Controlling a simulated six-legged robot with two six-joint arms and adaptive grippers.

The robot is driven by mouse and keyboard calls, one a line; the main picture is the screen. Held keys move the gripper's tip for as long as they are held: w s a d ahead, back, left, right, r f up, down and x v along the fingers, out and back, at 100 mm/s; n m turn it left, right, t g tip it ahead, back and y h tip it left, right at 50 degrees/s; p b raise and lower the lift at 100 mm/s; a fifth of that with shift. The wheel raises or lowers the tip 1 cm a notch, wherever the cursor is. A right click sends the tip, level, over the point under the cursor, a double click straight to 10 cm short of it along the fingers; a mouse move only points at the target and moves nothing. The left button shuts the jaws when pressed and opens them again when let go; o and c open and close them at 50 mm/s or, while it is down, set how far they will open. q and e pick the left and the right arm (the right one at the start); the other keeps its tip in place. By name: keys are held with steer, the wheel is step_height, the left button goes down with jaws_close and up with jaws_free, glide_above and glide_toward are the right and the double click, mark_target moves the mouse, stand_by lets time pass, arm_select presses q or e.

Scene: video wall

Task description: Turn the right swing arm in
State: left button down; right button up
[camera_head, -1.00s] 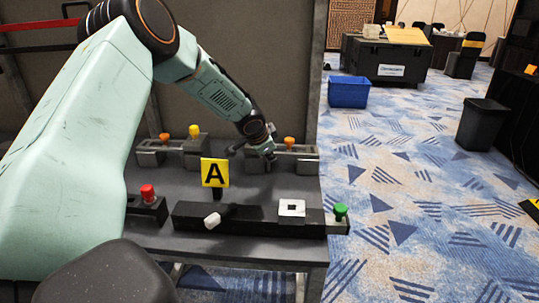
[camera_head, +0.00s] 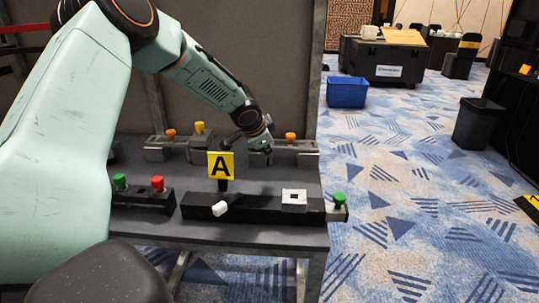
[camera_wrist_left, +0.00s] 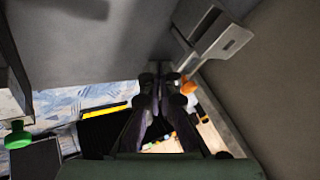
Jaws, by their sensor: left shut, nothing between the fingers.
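The right swing arm appears to be the grey bar (camera_head: 306,147) with an orange knob (camera_head: 290,137) at the back right of the bench. In the left wrist view the orange knob (camera_wrist_left: 188,87) lies just right of my fingertips, beside a grey slotted plate (camera_wrist_left: 222,43). My left gripper (camera_head: 262,142) is shut and empty, at the left end of this bar. I cannot tell whether it touches the bar; it hides part of that end. In the wrist view its fingers (camera_wrist_left: 160,82) are together. My right gripper is not in view.
A black rail with a white square plate (camera_head: 293,197) lies along the front. Green (camera_head: 339,199) and red (camera_head: 157,183) knobs flank it. Another orange knob (camera_head: 171,134) and a yellow knob (camera_head: 199,127) are back left.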

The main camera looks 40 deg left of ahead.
arm_select(q)
steer(key=s+r, duration=0.2)
steer(key=r, duration=0.1)
steer(key=s+r, duration=0.1)
steer(key=shift+s+a+r, duration=0.25)
steer(key=shift+a+r, duration=0.1)
steer(key=shift+r, duration=0.05)
stand_by(0.4)
steer(key=shift+f, duration=0.2)
